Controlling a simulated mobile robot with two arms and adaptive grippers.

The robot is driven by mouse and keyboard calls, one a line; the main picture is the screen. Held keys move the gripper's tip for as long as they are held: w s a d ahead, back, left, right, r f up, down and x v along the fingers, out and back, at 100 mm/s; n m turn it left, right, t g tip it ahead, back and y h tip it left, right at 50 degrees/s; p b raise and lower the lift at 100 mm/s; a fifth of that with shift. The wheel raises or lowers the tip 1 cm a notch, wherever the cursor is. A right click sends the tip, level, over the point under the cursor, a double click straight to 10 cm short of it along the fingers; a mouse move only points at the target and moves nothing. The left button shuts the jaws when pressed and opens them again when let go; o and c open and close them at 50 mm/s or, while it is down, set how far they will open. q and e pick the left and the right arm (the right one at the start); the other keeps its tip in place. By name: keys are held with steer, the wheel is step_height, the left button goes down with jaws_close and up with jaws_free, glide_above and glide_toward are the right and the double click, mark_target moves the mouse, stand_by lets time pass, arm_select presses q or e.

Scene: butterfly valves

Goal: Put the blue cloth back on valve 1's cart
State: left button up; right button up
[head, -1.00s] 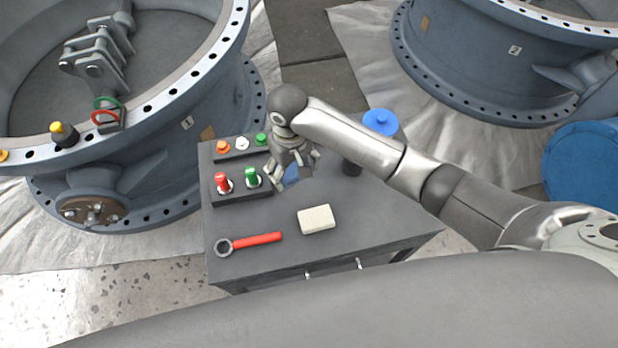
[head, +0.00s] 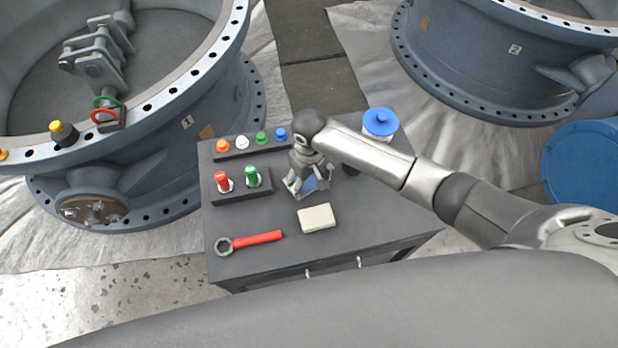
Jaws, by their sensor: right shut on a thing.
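The blue cloth (head: 310,184) shows as a small blue patch between the fingers of my right gripper (head: 306,187). The right gripper is shut on it, pointing down over the cart; the fingers hide part of the cloth. I cannot tell whether the cloth touches the cart top. The dark grey cart (head: 265,225) stands beside valve 1 (head: 185,150), the large blue-grey ring at left with a "1" label. My left gripper is not in view.
On the cart are a beige block (head: 317,218), a red-handled wrench (head: 250,242), a rack with a red (head: 222,182) and a green bottle (head: 252,176), a row of coloured caps (head: 242,142) and a blue-lidded container (head: 380,122). The front right top is clear. Valve 2 (head: 490,70) stands behind right.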

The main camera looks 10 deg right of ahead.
mark_target(309, 181)
steer(key=o, duration=0.9)
steer(key=shift+f, duration=0.1)
step_height(309, 181, up, 12)
steer(key=shift+r+p, duration=0.15)
steer(key=shift+p, duration=0.2)
